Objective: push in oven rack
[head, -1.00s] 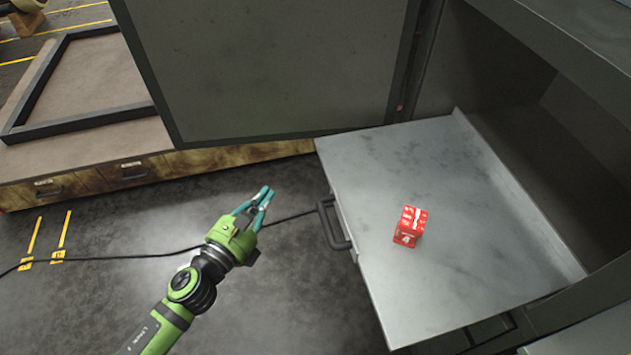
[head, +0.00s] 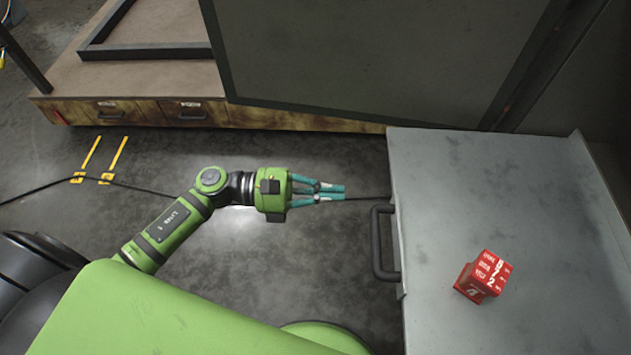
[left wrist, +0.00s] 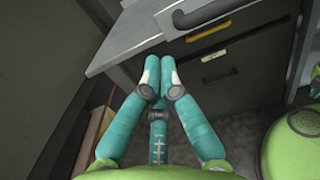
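A red box-like object with white print (head: 490,272) sits on the rack. In the left wrist view the rack (left wrist: 125,38) and its handle (left wrist: 205,14) are at the top. My left gripper (head: 333,192) has teal fingers with the tips together and nothing between them. It points right, just short of the rack's front edge and handle, apart from both. Its fingertips (left wrist: 161,72) also show in the left wrist view.
A low wooden-fronted table (head: 150,75) stands at the back left. A black cable (head: 150,188) runs across the floor. The left wrist view shows a yellow handle (left wrist: 215,55) on a dark front below the rack.

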